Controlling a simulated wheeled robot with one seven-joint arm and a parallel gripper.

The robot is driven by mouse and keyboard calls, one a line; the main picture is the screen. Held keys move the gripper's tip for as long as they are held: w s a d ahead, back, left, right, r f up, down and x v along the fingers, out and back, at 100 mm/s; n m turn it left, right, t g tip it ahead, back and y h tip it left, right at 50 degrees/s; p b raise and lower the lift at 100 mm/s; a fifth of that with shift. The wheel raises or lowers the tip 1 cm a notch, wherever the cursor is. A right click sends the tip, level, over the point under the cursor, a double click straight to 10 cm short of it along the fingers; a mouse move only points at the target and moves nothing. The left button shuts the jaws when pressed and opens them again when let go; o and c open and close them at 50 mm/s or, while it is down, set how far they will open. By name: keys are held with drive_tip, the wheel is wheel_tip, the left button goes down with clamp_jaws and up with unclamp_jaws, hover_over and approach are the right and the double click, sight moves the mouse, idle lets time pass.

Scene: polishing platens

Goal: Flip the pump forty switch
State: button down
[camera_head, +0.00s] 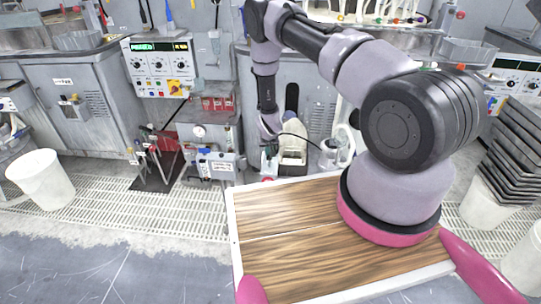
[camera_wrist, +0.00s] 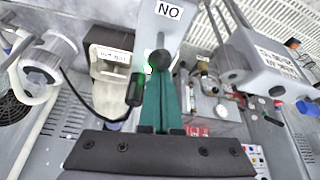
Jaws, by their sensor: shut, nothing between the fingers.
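My gripper (camera_wrist: 159,84) shows in the wrist view as two green fingers shut together with nothing between them. Their tips are at a dark round-ended lever (camera_wrist: 160,60) on a light metal plate (camera_wrist: 172,30); I cannot tell whether they touch it. The plate has a white label that reads "NO" in this view, possibly an upside-down "ON". A small green light shows just left of the tips. I cannot read a pump forty name, so I cannot confirm this is that switch. In the head view my gripper (camera_head: 269,163) is low by the cabinet, and the lever cannot be made out.
A black handle (camera_wrist: 135,90) with a cable is close left of the fingers. A pale container (camera_wrist: 108,70) and a grey cylinder (camera_wrist: 48,58) are further left. A labelled grey box (camera_wrist: 270,62) is at right. A wooden-topped board (camera_head: 285,215) lies in front in the head view.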

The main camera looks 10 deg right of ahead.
drive_tip(key=shift+s+a, duration=0.2)
drive_tip(key=shift+s, duration=0.4)
drive_tip(key=shift+r, duration=0.1)
drive_tip(key=shift+r, duration=0.7)
